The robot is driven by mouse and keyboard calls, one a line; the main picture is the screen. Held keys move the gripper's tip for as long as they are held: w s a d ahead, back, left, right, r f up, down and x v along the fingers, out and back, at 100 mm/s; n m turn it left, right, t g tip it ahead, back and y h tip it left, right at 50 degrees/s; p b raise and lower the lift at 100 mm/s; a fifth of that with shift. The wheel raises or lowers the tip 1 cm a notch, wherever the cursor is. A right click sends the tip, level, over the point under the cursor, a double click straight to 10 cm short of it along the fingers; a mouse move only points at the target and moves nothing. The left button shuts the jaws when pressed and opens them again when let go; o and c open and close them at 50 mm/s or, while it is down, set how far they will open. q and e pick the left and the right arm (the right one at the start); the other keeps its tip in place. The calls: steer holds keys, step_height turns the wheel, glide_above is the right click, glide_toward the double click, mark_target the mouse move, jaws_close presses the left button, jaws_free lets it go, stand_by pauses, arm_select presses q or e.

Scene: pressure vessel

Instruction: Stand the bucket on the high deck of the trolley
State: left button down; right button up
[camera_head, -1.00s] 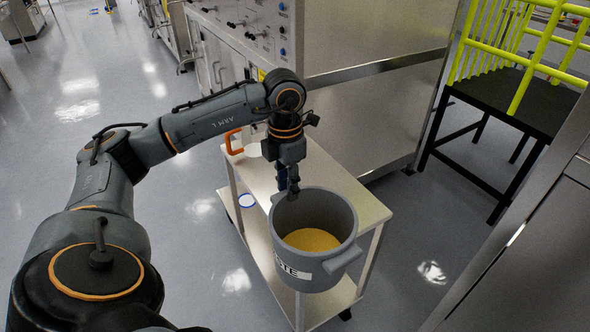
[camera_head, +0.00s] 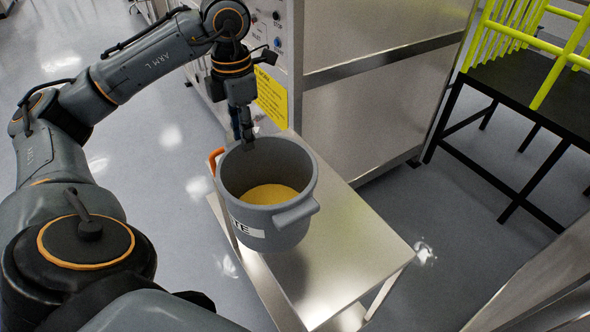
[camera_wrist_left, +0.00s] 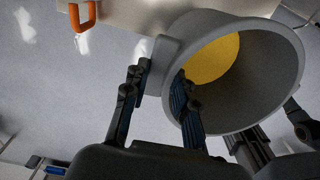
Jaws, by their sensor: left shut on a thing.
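A grey bucket (camera_head: 266,195) with yellow contents and a partly visible label is upright in the head view, over the left, far part of the trolley's high deck (camera_head: 350,255). I cannot tell whether its base touches the deck. My left gripper (camera_head: 246,140) is shut on the bucket's far rim. In the left wrist view the gripper (camera_wrist_left: 160,85) has one finger inside the bucket (camera_wrist_left: 255,85) and one outside. The trolley's orange handle (camera_head: 214,160) shows beside the bucket. It also shows in the left wrist view (camera_wrist_left: 82,15). My right gripper is out of view.
A steel cabinet (camera_head: 375,110) stands behind the trolley, with a yellow sign (camera_head: 271,98) on it. A black platform (camera_head: 530,95) with yellow-green rails is at the right. The deck's near right part is bare. Grey floor (camera_head: 170,180) is open at left.

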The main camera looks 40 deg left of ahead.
mark_target(286, 140)
arm_select(q)
steer(key=shift+w+r, duration=0.1)
steer(key=shift+r, duration=0.1)
steer(key=shift+w+d+f, duration=0.1)
steer(key=shift+w+d, duration=0.1)
steer(key=shift+w, duration=0.05)
steer(key=w+d+f+p, duration=0.1)
steer(key=d, duration=0.1)
steer(key=w+d+f+p, duration=0.1)
steer(key=w, duration=0.1)
steer(key=w+d+f+p, duration=0.1)
steer(key=w+d, duration=0.1)
steer(key=shift+w+d+p, duration=0.1)
steer(key=shift+d+p, duration=0.25)
steer(key=w+d+f+p, duration=0.2)
steer(key=f, duration=0.3)
steer(key=w+d+f+p, duration=0.1)
steer(key=w+f, duration=0.1)
steer(key=f, duration=0.2)
steer(key=shift+d+f+p, duration=0.35)
steer(key=shift+p, duration=0.05)
steer(key=c, duration=1.1)
jaws_free()
steer(key=shift+s, duration=0.1)
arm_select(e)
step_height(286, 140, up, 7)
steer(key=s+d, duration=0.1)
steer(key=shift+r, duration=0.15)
